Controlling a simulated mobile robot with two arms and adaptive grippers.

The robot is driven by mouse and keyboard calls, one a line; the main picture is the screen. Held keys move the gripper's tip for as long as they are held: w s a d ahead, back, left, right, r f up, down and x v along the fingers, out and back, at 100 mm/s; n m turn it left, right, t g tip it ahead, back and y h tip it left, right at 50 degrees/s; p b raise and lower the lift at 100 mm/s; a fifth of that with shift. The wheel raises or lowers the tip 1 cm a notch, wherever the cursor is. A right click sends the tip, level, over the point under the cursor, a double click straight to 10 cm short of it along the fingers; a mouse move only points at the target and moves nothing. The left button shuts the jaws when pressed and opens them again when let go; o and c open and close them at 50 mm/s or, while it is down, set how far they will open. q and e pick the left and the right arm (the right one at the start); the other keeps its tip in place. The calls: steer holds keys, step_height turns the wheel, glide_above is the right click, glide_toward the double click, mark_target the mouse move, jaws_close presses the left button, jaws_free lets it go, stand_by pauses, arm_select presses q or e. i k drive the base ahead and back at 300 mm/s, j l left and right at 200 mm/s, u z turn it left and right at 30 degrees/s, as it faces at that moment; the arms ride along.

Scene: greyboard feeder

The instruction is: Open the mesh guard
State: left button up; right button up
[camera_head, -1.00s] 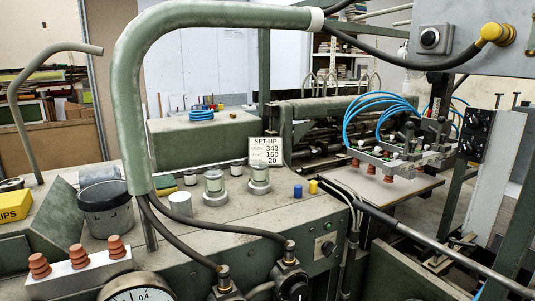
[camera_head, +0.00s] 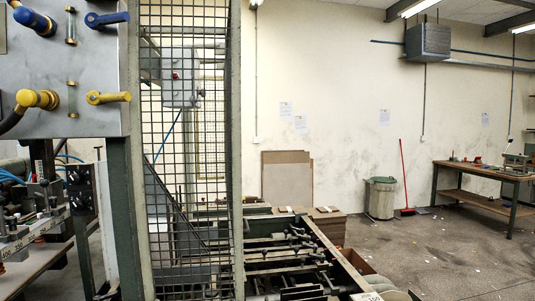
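The mesh guard (camera_head: 184,140) stands upright left of the middle in the head view. It is a tall dark wire grid in a grey-green frame, with its right upright (camera_head: 236,150) beside the open machine bed. It appears to be in line with the post on its left; I cannot tell whether it is latched. A grey box (camera_head: 180,77) shows behind the mesh. No handle can be made out clearly. Neither of my grippers is in view.
A grey panel with blue and yellow valves (camera_head: 62,70) is at the upper left. Machine rails (camera_head: 285,255) lie right of the guard. A bin (camera_head: 380,198), a red broom (camera_head: 404,175) and a workbench (camera_head: 487,172) stand by the back wall. Floor at the right is mostly clear.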

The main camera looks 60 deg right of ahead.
mark_target(232, 65)
steer(key=z, duration=1.3)
steer(key=u, duration=0.15)
